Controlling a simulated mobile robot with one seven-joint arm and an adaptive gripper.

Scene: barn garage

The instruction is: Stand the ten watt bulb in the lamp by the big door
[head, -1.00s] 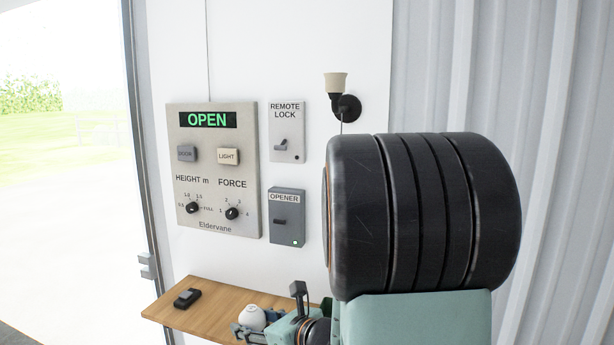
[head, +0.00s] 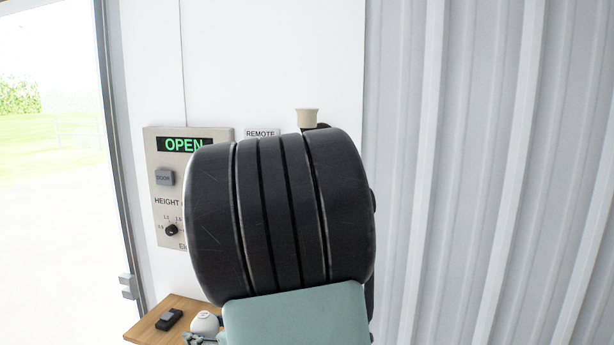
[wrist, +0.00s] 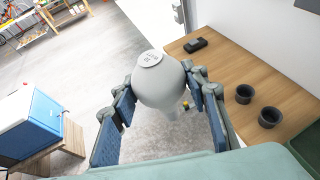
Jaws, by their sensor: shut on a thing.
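My gripper (wrist: 164,92) is shut on a white round bulb (wrist: 160,78), with one finger pad on each side. In the head view the bulb (head: 205,323) shows low, near the shelf, and my arm hides most of the gripper. The lamp (head: 307,118) is a cream cup, opening upward, on the white wall. My arm hides most of its dark wall mount.
A wooden shelf (wrist: 245,85) carries a dark remote (wrist: 195,45) and two dark cups (wrist: 270,117). A control panel reading OPEN (head: 160,210) is on the wall, partly behind my arm. The big doorway (head: 50,200) is open at left. A blue-and-white box (wrist: 30,110) stands lower left.

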